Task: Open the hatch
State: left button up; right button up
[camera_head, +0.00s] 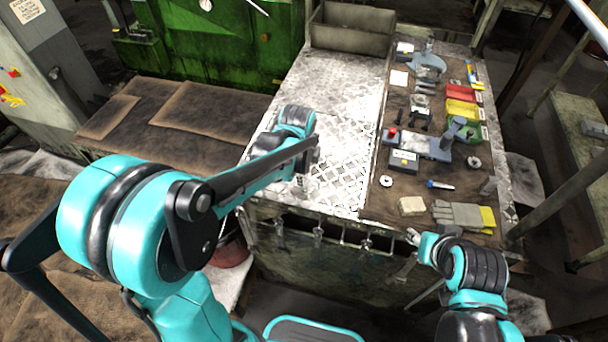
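A metal bench top of diamond plate (345,95) fills the middle of the head view. A brighter plate section (343,165) lies in its front half; I cannot tell for sure whether this is the hatch. My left arm reaches in from the left, and its teal and black far end is over the left side of this plate. The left gripper's fingers are not clearly visible behind the arm. My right gripper (411,238) is low at the bench's front edge, at the right. It is small and dark in view, and its finger opening cannot be made out.
A wooden board (381,205) on the right bears a yellow bin (461,110), a red bin (461,92), gloves (457,215) and several tools. A grey metal box (350,30) stands at the back, beside a green machine (215,45). Several hooks line the bench's front edge.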

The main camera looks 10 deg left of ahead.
pick_arm(q)
jog(key=shift+c, duration=0.4)
grip_shut()
jog(key=shift+r, duration=0.1)
